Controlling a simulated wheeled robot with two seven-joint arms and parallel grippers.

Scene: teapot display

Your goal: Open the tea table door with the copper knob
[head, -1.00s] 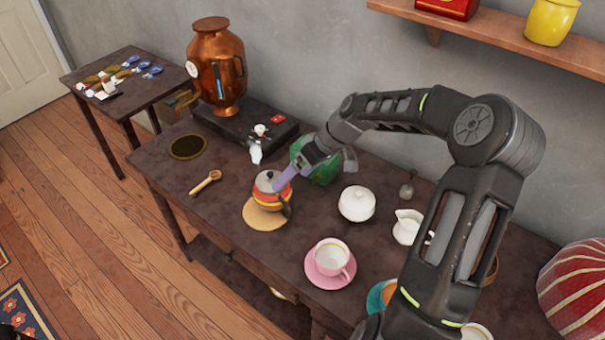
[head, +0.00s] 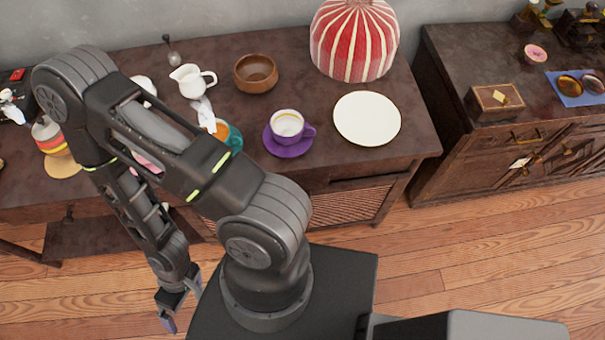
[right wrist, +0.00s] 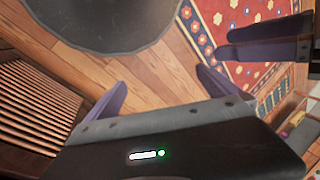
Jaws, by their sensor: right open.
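The tea table (head: 290,80) is dark wood and crosses the head view. A slatted panel (head: 345,207) is in its front below the top, right of my arm. Slats (right wrist: 35,105) also fill the left of the right wrist view. A small dark knob (head: 68,213) shows under the table edge at far left; no clearly copper knob can be made out. My right gripper (head: 182,301) is low in front of the table, open and empty, also seen in the right wrist view (right wrist: 160,86). Purple fingers, apparently my left gripper (right wrist: 262,44), are at upper right there; their opening is unclear.
The tabletop holds a purple cup (head: 288,126), a white plate (head: 367,118), a wooden bowl (head: 256,73) and a striped red cozy (head: 354,40). A dark cabinet (head: 510,165) stands to the right. Wooden floor (head: 450,245) is free in front. A patterned rug (right wrist: 235,18) lies beyond my right gripper.

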